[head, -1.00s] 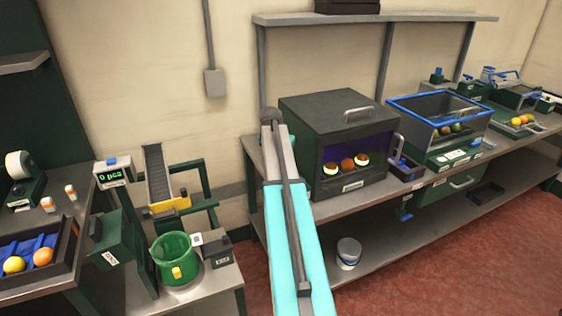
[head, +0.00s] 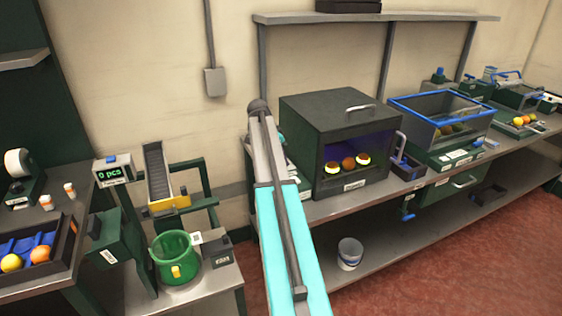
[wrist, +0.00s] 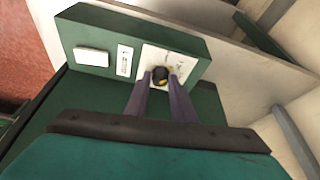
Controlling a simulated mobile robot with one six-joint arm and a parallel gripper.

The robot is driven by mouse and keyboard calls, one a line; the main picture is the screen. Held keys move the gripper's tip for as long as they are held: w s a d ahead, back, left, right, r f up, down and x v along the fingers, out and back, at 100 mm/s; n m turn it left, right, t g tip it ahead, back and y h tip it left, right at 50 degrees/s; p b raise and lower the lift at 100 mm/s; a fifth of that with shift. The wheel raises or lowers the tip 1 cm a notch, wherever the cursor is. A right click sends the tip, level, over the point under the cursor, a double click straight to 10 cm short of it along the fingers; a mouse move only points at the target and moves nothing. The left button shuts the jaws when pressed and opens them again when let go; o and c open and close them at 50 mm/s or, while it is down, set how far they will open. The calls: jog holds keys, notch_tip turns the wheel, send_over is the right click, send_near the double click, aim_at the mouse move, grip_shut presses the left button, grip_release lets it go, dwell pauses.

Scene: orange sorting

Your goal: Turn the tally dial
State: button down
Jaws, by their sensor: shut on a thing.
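The tally dial (wrist: 160,72) is a small dark knob with a yellow mark, in the wrist view. It sits on a white plate (wrist: 184,69) on the sloped face of a green box (wrist: 130,28). My gripper (wrist: 161,79) has its two fingers on either side of the knob and is shut on it. The fingers hide the knob's sides. A white button (wrist: 91,57) and a narrow label (wrist: 124,61) are left of the plate. In the head view my arm hides the dial and gripper.
In the head view a dark green cabinet (head: 300,120) with oranges inside stands right of my arm on the grey bench (head: 370,203). A "0 pcs" display (head: 113,171), a small conveyor (head: 157,170) and a green bucket (head: 176,262) are at left. Red floor lies in front.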

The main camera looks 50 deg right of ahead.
jog(key=m, duration=0.2)
jog(key=m+g+b, duration=0.1)
jog(key=w+m, duration=0.1)
jog(key=m, duration=0.1)
jog(key=shift+d+m+g+y, duration=0.15)
jog(key=shift+m+g+y, duration=0.15)
jog(key=shift+g+y, duration=0.1)
jog(key=m, duration=0.2)
jog(key=m+g+y+b, duration=0.1)
jog(key=m, duration=0.1)
jog(key=shift+m+y, duration=0.3)
jog(key=shift+m, duration=0.1)
jog(key=c, duration=1.5)
grip_release()
jog(key=shift+c, duration=0.2)
jog(key=shift+s, duration=0.1)
jog(key=shift+r, duration=0.15)
